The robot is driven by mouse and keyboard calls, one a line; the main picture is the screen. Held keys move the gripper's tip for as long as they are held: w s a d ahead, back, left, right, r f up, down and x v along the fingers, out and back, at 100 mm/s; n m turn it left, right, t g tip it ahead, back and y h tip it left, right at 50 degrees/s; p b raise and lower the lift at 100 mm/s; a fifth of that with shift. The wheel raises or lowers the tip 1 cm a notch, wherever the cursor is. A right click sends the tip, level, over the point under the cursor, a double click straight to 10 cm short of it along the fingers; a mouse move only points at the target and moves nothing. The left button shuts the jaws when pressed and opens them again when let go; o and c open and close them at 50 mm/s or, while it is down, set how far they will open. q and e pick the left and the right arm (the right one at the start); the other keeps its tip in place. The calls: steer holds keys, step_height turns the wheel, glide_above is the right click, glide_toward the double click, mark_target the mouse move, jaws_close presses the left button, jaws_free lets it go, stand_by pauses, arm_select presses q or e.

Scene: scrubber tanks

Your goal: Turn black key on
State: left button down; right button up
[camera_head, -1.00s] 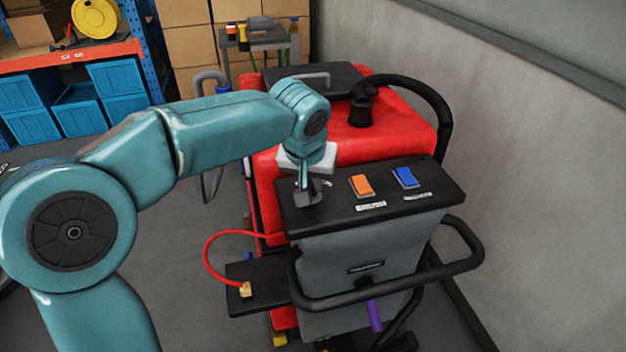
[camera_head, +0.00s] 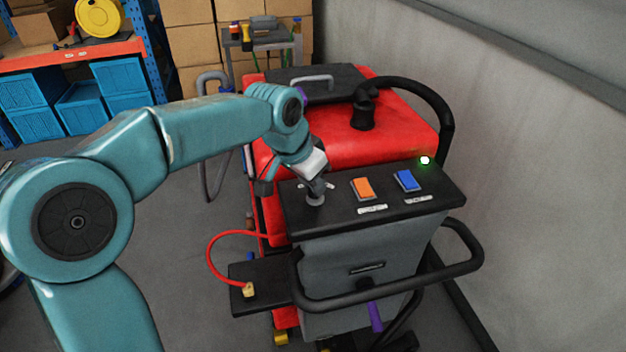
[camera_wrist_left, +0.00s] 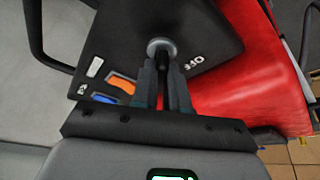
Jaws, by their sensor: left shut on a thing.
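The black key (camera_wrist_left: 163,55) sits in a round grey collar on the scrubber's black control panel (camera_head: 338,215). In the head view the grey key switch base (camera_head: 315,201) shows at the panel's left end, and my gripper largely covers the key. My left gripper (camera_head: 317,190) is shut on the key and leans over from the upper left. In the left wrist view its two dark fingers (camera_wrist_left: 172,80) reach to the collar, with the key between their tips. A small white-green light (camera_head: 425,160) glows at the panel's far right edge. My right gripper is not in view.
An orange switch (camera_head: 362,188) and a blue switch (camera_head: 408,180) stand right of the key. A black handlebar (camera_head: 390,292) curves before the grey body. A red cable (camera_head: 212,259) loops at the left. A grey wall stands to the right.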

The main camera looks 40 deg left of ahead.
arm_select(q)
steer(key=shift+s+d+f, duration=0.1)
steer(key=shift+f, duration=0.25)
steer(key=c, duration=1.1)
jaws_free()
steer(key=shift+c, duration=0.2)
steer(key=shift+r, duration=0.1)
steer(key=shift+r, duration=0.1)
steer(key=v, duration=1.6)
steer(key=shift+w+p, duration=0.2)
steer(key=shift+p, duration=0.25)
steer(key=shift+w+r, duration=0.1)
